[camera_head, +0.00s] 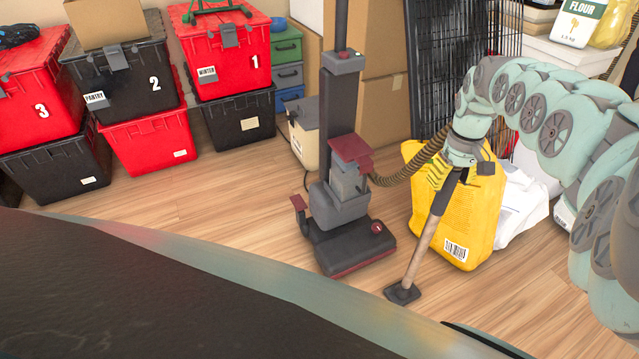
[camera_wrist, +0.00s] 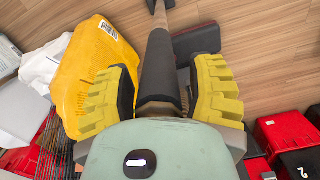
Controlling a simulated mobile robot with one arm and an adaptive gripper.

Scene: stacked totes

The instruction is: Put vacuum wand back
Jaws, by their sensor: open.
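The vacuum wand (camera_head: 423,245) has a dark upper grip, a tan tube and a flat dark foot. It stands tilted, its foot seen against the wooden floor. A ribbed hose (camera_head: 408,172) runs between its upper end and the grey vacuum (camera_head: 337,205), which has a dark red top and stands to the left. My gripper (camera_head: 442,172) is at the wand's upper end. In the wrist view my yellow fingers (camera_wrist: 164,92) are open on either side of the wand's dark grip (camera_wrist: 160,75), with gaps visible. The grip's near end is hidden behind my wrist.
A yellow bag (camera_head: 468,220) stands right behind the wand, with a white bag (camera_head: 520,205) beside it. Red and black totes (camera_head: 232,58) are stacked at the back left. A black wire rack (camera_head: 450,60) stands behind. Floor (camera_head: 170,200) left of the vacuum is clear.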

